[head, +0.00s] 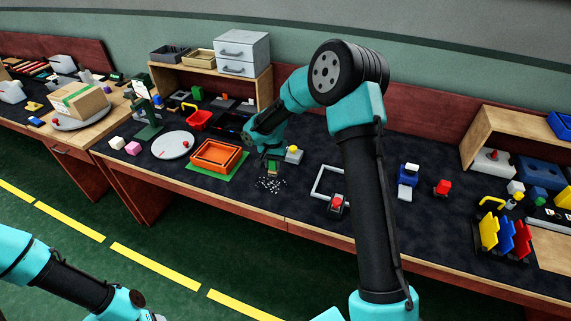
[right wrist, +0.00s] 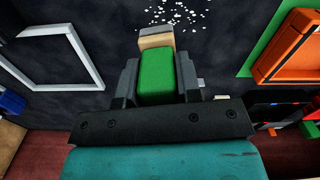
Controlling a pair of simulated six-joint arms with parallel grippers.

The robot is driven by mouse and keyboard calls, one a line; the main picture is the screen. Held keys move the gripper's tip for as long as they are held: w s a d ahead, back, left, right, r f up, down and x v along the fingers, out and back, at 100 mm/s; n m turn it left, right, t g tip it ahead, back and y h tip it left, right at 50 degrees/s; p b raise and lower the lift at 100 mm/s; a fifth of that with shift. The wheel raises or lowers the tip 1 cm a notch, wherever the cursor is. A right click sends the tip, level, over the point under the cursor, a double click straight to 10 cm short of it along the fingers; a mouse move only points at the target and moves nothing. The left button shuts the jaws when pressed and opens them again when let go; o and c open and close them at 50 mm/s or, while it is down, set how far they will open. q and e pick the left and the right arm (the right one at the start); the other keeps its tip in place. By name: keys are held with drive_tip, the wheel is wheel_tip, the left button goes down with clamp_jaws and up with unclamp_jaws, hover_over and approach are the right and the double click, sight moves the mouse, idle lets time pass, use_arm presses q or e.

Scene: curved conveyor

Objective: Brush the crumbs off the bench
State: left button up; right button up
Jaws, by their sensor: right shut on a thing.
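White crumbs (head: 270,184) lie scattered on the dark bench top (head: 240,195) near its front edge. They also show at the top of the right wrist view (right wrist: 172,14). My right gripper (head: 270,157) is shut on a brush with a green block handle (right wrist: 157,80) and a tan end (right wrist: 156,40). In the right wrist view the tan end points towards the crumbs, just short of them. Whether it touches the bench is unclear. My left arm shows at the bottom left of the head view, off the bench, with its gripper out of frame.
An orange tray (head: 195,159) on a green mat (head: 232,169) stands left of the crumbs. A white square frame (head: 318,183) lies farther right. A white plate (head: 172,146) is beyond the tray.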

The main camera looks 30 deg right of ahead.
drive_tip(key=shift+m, duration=0.9)
drive_tip(key=s+d, duration=0.2)
drive_tip(key=d, duration=0.1)
drive_tip(key=shift+s+d, duration=0.3)
drive_tip(key=shift+f, duration=0.1)
